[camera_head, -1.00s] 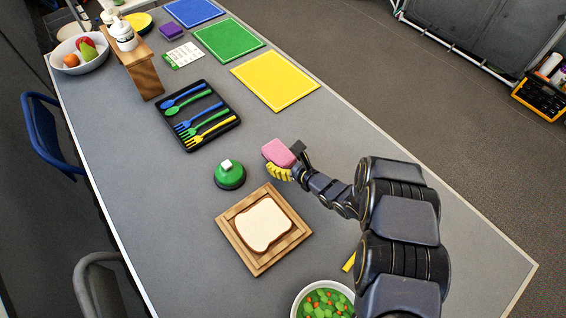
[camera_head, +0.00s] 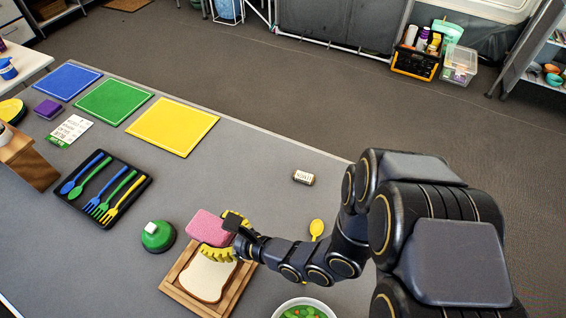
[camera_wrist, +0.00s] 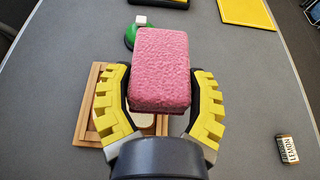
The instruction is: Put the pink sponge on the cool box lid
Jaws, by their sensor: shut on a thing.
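The pink sponge (camera_head: 209,228) is a rough pink block. My gripper (camera_head: 228,238), with yellow ridged fingers, is shut on it. It holds the sponge over the grey table, near the bread board. In the wrist view the sponge (camera_wrist: 160,68) sits between the two yellow fingers and covers part of the board and bread below. I cannot make out a cool box lid for certain in any view.
A slice of bread lies on a wooden board (camera_head: 232,294). Beside it are a green round object with a white knob (camera_head: 157,237), a black cutlery tray (camera_head: 77,203), a yellow spoon (camera_head: 317,228), a lemon-labelled block (camera_head: 304,177) and a bowl (camera_head: 283,313). Coloured mats (camera_head: 172,125) lie behind.

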